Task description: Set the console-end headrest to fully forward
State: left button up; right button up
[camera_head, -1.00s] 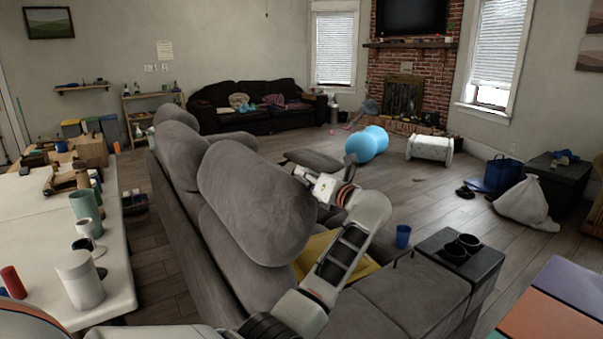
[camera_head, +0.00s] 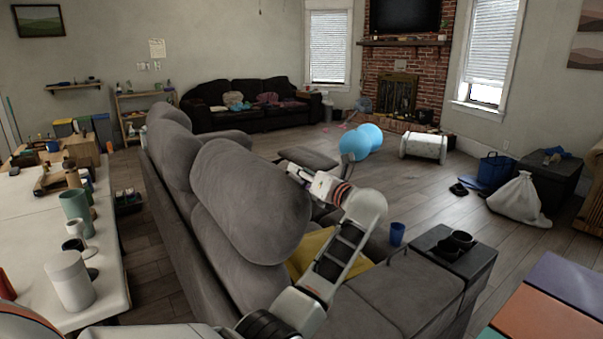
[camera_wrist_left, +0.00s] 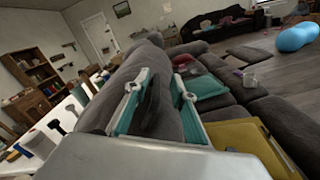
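The console-end headrest (camera_head: 250,200) is the big grey cushion at the near end of the grey sofa's back. It stands up, leaning slightly; I cannot tell its exact setting. The dark console (camera_head: 432,249) with cup holders is at the sofa's near right end. My left gripper (camera_head: 297,175) is at the headrest's upper right edge, on the seat side; contact is unclear. In the left wrist view, my left gripper's (camera_wrist_left: 158,105) two teal-padded fingers are apart, with grey headrest (camera_wrist_left: 155,72) between and beyond them. My right gripper is not in view.
A white table (camera_head: 30,235) with cups and bottles stands left of the sofa, across a narrow gap. A blue cup (camera_head: 397,233) is beside the console. Open floor lies right of the sofa.

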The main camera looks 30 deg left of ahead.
pick_arm(q)
jog(key=shift+s+d, duration=0.15)
jog(key=shift+d, duration=0.15)
jog(key=v, duration=0.7)
dwell(0.3)
